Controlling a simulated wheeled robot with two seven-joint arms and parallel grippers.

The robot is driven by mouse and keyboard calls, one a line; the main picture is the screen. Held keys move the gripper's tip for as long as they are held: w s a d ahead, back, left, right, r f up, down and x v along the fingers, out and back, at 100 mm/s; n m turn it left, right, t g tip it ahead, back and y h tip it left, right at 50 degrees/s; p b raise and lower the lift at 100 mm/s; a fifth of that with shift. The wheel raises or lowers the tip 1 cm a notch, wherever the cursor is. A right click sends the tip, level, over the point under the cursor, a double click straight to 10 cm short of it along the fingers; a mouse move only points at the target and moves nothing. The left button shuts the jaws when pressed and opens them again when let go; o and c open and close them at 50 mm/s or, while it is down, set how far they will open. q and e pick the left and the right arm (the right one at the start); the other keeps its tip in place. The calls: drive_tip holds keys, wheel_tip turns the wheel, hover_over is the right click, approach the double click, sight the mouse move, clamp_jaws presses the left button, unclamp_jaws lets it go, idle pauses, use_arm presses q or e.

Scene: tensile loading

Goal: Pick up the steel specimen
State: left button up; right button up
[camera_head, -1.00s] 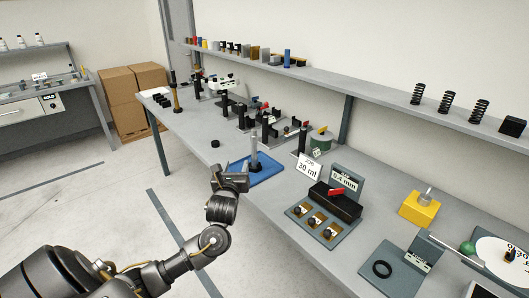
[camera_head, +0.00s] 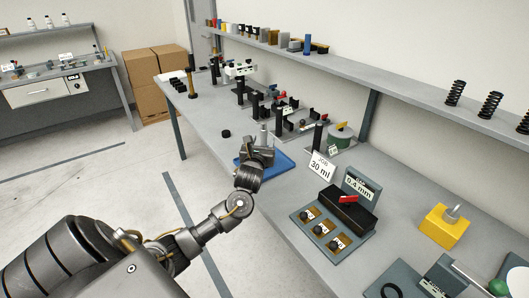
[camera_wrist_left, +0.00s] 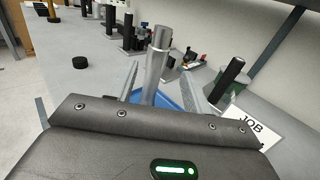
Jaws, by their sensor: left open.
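A grey, metallic-looking cylinder (camera_head: 263,132) with a wider top stands upright on a blue tray (camera_head: 285,161); it looks like the steel specimen. My left gripper (camera_head: 262,148) is at the tray, in front of the cylinder, and hides its lower part in the head view. In the left wrist view the cylinder (camera_wrist_left: 154,68) rises between the two spread fingers of my left gripper (camera_wrist_left: 163,88), with space on both sides. The fingers are open and hold nothing. The cylinder's foot is hidden behind the gripper body. My right gripper is not in view.
A JOB sign (camera_head: 320,167) stands right of the tray. A black block with a red part (camera_head: 347,208) and a slotted board (camera_head: 322,232) lie nearer. Black stands (camera_head: 287,120) and a green round piece (camera_head: 340,138) are behind. A black disc (camera_head: 226,133) lies left of the tray.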

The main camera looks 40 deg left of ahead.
sight(263, 136)
use_arm(q)
drive_tip(key=shift+w+a+r, duration=0.1)
drive_tip(key=shift+w+a, duration=0.1)
drive_tip(key=shift+a, duration=0.2)
drive_tip(key=shift+p+x, duration=0.6)
drive_tip(key=shift+x, duration=1.75)
clamp_jaws()
